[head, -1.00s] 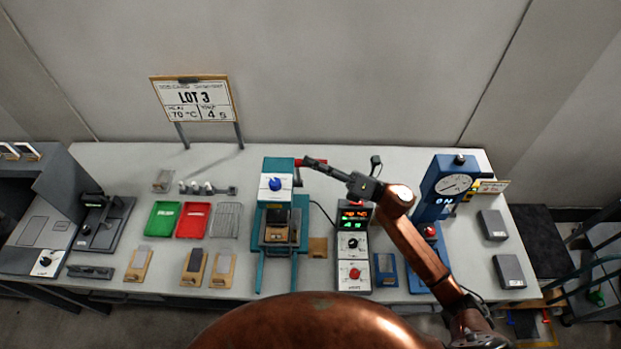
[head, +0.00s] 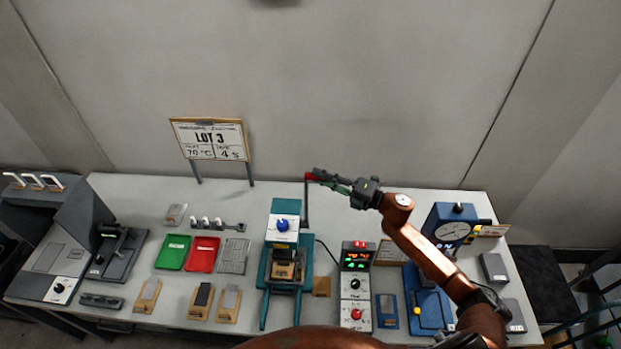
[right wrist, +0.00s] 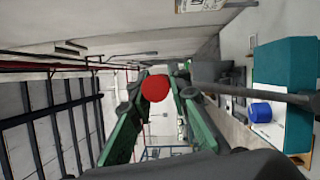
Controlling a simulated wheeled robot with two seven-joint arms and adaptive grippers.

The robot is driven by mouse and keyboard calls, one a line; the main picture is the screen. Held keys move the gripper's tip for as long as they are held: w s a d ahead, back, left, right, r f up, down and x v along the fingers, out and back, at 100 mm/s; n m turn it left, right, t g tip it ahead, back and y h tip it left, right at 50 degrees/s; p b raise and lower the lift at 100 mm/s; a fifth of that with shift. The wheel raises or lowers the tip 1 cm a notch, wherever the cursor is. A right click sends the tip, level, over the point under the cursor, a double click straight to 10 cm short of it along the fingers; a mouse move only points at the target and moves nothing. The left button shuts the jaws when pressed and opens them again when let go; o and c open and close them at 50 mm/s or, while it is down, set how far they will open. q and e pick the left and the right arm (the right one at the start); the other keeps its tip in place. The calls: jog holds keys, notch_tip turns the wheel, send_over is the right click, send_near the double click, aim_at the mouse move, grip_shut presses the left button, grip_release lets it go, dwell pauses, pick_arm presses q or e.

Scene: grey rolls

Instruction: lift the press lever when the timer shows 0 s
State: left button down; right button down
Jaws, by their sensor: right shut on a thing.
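The teal press (head: 284,207) stands mid-table with a blue knob on its white front. Its lever (head: 306,203) is a dark rod standing about upright at the press's right side. The red lever knob (head: 311,176) is at the rod's top. My right gripper (head: 318,176) is shut on this knob, above and right of the press. In the right wrist view the red knob (right wrist: 155,88) sits between the green fingers, and the rod (right wrist: 262,94) runs off to the right. The timer box (head: 356,258) shows small lit digits, too small to read surely. My left gripper is out of view.
Green (head: 173,252) and red (head: 202,253) trays lie left of the press. A blue dial device (head: 449,225) stands at the right, near my right forearm. The wall behind is clear.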

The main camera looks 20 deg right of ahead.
jog(key=shift+w+d, duration=0.1)
jog(key=shift+d, duration=0.05)
jog(key=c, duration=1.8)
grip_release()
jog(key=shift+w+f, duration=0.1)
jog(key=v, duration=1.2)
